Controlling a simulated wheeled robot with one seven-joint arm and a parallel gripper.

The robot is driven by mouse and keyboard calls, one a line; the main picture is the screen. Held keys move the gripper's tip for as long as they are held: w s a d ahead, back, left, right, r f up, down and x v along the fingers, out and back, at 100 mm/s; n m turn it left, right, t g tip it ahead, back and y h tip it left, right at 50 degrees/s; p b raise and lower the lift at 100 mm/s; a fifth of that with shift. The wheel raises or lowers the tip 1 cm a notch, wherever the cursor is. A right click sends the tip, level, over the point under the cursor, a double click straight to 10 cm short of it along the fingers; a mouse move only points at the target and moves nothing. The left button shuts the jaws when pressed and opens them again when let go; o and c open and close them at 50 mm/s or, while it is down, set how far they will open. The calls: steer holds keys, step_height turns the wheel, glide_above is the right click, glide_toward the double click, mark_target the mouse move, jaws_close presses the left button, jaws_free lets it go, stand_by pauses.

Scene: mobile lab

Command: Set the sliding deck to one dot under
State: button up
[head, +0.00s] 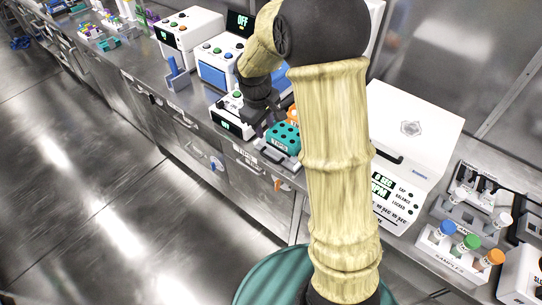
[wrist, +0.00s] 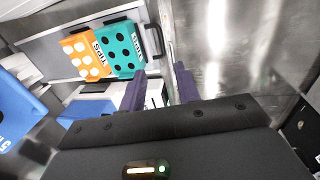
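My gripper (wrist: 160,78) shows two purple fingers standing apart with nothing between them. In the head view it is mostly hidden behind my arm, low over the bench beside a teal tip box (head: 283,138). The teal box with black dots also shows in the wrist view (wrist: 124,48), next to an orange tip box (wrist: 84,56) with white dots. The orange box is mostly hidden in the head view (head: 292,114). A small white device (head: 229,117) with a green button and dark display is just left of the gripper. I cannot tell which part is the sliding deck or read its dots.
White machines with displays (head: 186,30) line the bench to the left; one display reads OFF (head: 240,22). A white lidded machine (head: 412,130) and a sample rack (head: 450,253) with coloured caps stand to the right. The floor (head: 95,190) in front is clear.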

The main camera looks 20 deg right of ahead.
mark_target(272, 159)
steer(key=f, duration=0.5)
steer(key=w+d+f, duration=0.1)
steer(key=f, duration=0.5)
steer(key=d+f+p, duration=0.1)
steer(key=f, duration=0.5)
steer(key=shift+w+d, duration=0.25)
steer(key=shift+w, duration=0.15)
jaws_close()
